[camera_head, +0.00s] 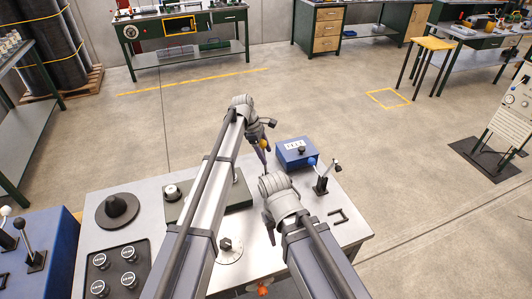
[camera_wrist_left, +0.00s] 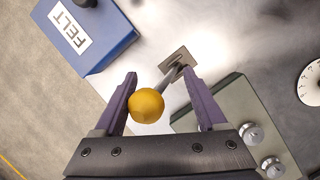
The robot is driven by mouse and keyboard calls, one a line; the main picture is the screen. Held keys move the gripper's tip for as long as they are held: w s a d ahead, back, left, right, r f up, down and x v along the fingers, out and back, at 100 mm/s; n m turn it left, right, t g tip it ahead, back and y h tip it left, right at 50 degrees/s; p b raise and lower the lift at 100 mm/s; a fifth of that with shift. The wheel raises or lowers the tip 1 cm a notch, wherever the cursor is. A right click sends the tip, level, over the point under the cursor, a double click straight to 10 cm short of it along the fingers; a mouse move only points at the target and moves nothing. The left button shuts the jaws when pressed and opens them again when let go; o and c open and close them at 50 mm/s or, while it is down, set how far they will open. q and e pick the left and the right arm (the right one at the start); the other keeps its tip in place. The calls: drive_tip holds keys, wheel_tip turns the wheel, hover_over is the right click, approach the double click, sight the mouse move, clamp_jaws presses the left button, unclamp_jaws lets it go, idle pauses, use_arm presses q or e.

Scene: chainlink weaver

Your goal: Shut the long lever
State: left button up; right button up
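A lever with a yellow ball knob (camera_wrist_left: 146,105) shows in the left wrist view, its grey shaft rising from a square plate (camera_wrist_left: 179,58). My left gripper (camera_wrist_left: 158,76) is open around it, the knob close to the left finger; I cannot tell if they touch. In the head view the knob (camera_head: 263,144) shows beside my left gripper (camera_head: 264,156), its base hidden. A blue-knobbed lever (camera_head: 320,178) stands further right on the bench. Which lever is the long one is not clear. My right gripper (camera_head: 270,228) hangs over the bench, its fingers mostly hidden by its wrist.
A blue FELT box (camera_head: 296,152) stands at the bench's far right edge, also in the wrist view (camera_wrist_left: 90,30). A grey-green box with knobs (camera_wrist_left: 235,115) lies on the other side. A black handle (camera_head: 338,216), dark cone (camera_head: 118,208) and knob panel (camera_head: 118,268) are on the bench.

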use_arm(q)
drive_tip(key=p+v, duration=0.5)
drive_tip(key=v, duration=0.1)
drive_tip(key=shift+a+r, duration=0.1)
drive_tip(key=shift+w, duration=0.1)
drive_tip(key=p, duration=0.7)
approach(260, 144)
drive_tip(key=w, duration=0.1)
drive_tip(key=w+a, duration=0.1)
drive_tip(key=w, duration=0.1)
idle(0.7)
